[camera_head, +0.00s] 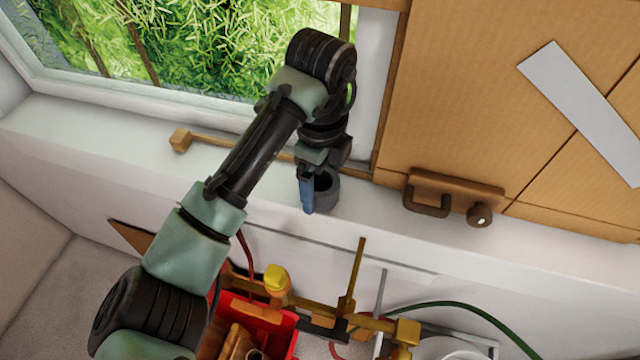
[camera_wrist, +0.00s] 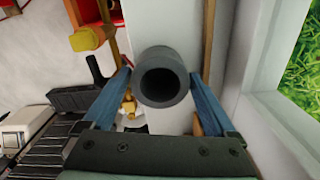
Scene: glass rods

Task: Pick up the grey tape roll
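The grey tape roll (camera_head: 328,197) is a dark grey hollow cylinder on the white windowsill in the head view. In the wrist view the roll (camera_wrist: 165,56) shows its open bore towards the camera. My gripper (camera_head: 309,192) is down at the roll, with one blue finger in front of its left side; the other finger is hidden. In the wrist view my gripper (camera_wrist: 160,75) has its two blue fingers apart, one on each side of the roll. A narrow gap shows at the left finger; contact at the right finger is hard to tell.
The windowsill (camera_head: 70,140) runs along the window. A wooden bar (camera_head: 215,143) lies behind the roll. A cardboard-coloured cabinet with a brown handle (camera_head: 455,192) stands to the right. Below the sill are a red container (camera_head: 283,335), a yellow-topped fitting (camera_head: 277,279) and a green hose (camera_head: 450,304).

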